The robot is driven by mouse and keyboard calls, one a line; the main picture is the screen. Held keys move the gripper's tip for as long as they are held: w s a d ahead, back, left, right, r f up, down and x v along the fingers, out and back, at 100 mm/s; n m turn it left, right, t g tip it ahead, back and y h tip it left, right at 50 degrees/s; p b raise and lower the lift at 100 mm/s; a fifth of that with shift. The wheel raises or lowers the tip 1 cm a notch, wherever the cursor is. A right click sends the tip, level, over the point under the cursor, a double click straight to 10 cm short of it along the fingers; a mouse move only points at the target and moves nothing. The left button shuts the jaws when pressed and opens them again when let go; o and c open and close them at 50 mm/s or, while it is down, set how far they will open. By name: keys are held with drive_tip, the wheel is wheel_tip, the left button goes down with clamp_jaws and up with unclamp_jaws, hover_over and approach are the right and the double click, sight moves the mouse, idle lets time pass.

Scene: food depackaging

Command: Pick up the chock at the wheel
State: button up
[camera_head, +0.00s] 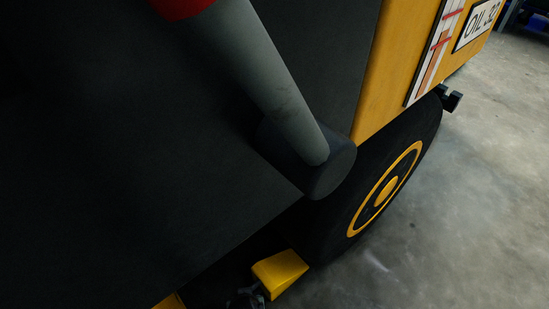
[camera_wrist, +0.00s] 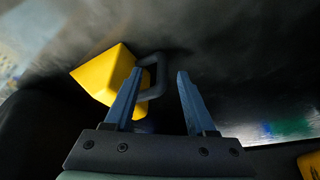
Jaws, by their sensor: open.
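The yellow wedge chock (camera_head: 280,273) lies on the floor beside the black wheel with a yellow rim (camera_head: 385,190), at the bottom of the head view. In the wrist view the chock (camera_wrist: 103,76) is at upper left, with a dark loop handle (camera_wrist: 163,75) on its right side. My gripper (camera_wrist: 160,72) is open, its two blue-grey fingers pointing toward the handle. The left finger overlaps the chock and part of the handle; the loop's outer part shows between the fingers. I cannot tell whether a finger touches it. Dark parts near the chock in the head view are unclear.
The yellow vehicle body (camera_head: 400,60) with a plate and a striped panel rises above the wheel. Bare concrete floor (camera_head: 460,200) is open to the right. Another yellow piece (camera_head: 170,301) shows at the bottom edge; the area beside it is very dark.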

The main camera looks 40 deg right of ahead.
drive_tip(key=b+x, duration=0.4)
drive_tip(key=shift+w+f, duration=0.1)
drive_tip(key=shift+f, duration=0.15)
drive_tip(key=shift+r, duration=0.1)
drive_tip(key=shift+c, duration=0.2)
clamp_jaws()
idle(0.9)
drive_tip(key=shift+w+r, duration=0.1)
